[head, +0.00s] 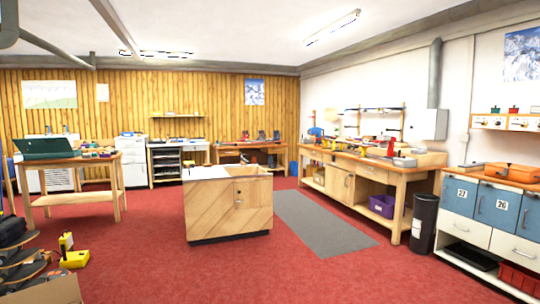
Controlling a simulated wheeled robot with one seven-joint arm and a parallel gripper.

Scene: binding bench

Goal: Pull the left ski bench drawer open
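A long wooden workbench (418,167), which looks like the ski bench, stands along the right wall with tools and long items on its top. Its front has wooden panels under the top and a cupboard door (340,184) near the middle. A drawer front (313,157) seems to sit under the top at its left end, with no visible gap. It is too small to make out a handle. My gripper is not in view, so its place relative to the bench is not shown.
A wooden island cabinet (229,208) stands mid-floor, left of a grey mat (322,222) that lies before the bench. A black bin (422,224) stands at the bench's right end. Cardboard box (48,290) and yellow item (72,258) lie front left. Red floor is free in front.

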